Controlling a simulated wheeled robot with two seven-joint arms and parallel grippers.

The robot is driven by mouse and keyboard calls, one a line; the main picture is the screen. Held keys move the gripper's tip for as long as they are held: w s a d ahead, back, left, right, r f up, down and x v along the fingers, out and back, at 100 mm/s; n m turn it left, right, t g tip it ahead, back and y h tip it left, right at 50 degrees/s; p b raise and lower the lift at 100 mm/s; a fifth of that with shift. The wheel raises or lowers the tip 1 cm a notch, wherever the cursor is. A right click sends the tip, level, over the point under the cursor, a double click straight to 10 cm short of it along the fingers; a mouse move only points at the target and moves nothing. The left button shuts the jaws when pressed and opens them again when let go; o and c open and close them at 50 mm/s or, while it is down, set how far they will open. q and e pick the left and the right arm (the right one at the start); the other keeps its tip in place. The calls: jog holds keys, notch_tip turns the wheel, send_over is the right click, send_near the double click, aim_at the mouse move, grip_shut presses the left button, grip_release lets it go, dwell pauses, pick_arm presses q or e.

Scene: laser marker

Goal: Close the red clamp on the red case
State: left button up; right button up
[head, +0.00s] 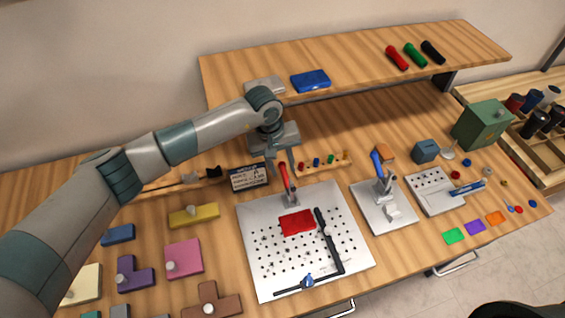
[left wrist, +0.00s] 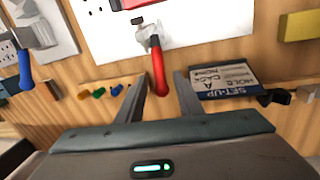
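The red clamp (head: 285,180) stands at the back edge of a perforated metal plate (head: 270,270), its red handle pointing up. The red case (head: 297,223) lies on the plate just in front of the clamp. My left gripper (head: 281,170) is open above and behind the clamp. In the left wrist view, the red handle (left wrist: 158,75) reaches between the two spread fingers (left wrist: 158,95); I see gaps on both sides of it. The case shows only as a red strip (left wrist: 135,4) at the top there. My right gripper is not in view.
A blue-handled clamp (head: 378,165) stands on a smaller plate to the right. A set-up card (head: 249,177) and a rack of small coloured pieces (head: 325,162) lie close to the left gripper. A wooden shelf (head: 350,65) spans the back, with a blue box (head: 310,81) on it.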

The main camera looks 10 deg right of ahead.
aim_at(286, 173)
pick_arm(q)
jog(key=shift+d+f, duration=0.1)
jog(key=shift+f, duration=0.5)
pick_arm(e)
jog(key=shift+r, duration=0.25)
pick_arm(q)
jog(key=shift+c, duration=0.6)
grip_shut()
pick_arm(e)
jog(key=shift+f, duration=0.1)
